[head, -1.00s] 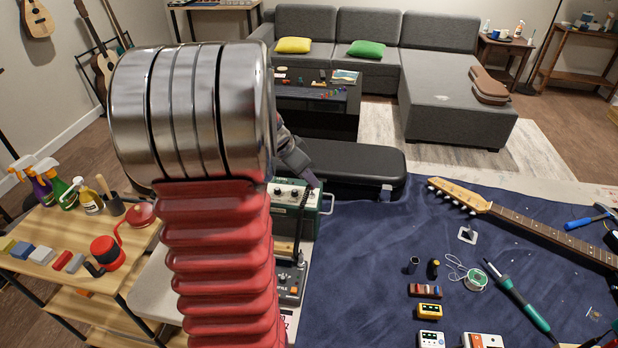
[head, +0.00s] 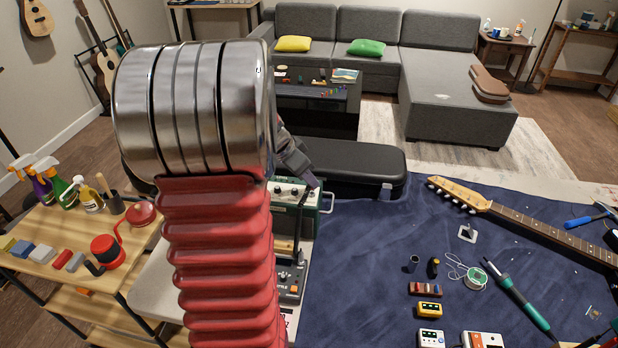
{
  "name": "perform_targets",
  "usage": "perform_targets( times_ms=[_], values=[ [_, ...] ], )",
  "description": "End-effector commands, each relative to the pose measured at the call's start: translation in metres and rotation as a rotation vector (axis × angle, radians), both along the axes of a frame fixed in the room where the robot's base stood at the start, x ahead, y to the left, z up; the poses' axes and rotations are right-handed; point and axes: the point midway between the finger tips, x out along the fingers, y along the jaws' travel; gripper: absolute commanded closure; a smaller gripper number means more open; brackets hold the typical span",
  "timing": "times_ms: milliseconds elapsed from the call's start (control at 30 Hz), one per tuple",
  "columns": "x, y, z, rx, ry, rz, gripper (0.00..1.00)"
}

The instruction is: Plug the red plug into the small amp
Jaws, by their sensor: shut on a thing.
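The small amp (head: 326,205) is a green box with a pale control panel and dark knobs, at the table's far left edge. My arm covers its left part. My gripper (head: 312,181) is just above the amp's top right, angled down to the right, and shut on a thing. A dark cable (head: 299,222) runs down from the fingertips across the amp's front. The red plug itself is too small and covered to make out. I cannot tell whether it touches the amp, and no socket is visible.
A dark pedal (head: 291,278) sits in front of the amp, partly behind my arm. The blue cloth (head: 350,270) right of the amp is clear; a guitar neck (head: 540,232) and tools lie farther right.

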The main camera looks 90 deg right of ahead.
Motion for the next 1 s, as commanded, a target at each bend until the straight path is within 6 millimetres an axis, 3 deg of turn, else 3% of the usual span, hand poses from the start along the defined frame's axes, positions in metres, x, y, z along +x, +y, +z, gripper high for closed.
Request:
perform_targets(
  times_ms=[1000],
  values=[
    [0.0,0.0,-0.013,0.001,-0.001,0.0,1.0]
  ],
)
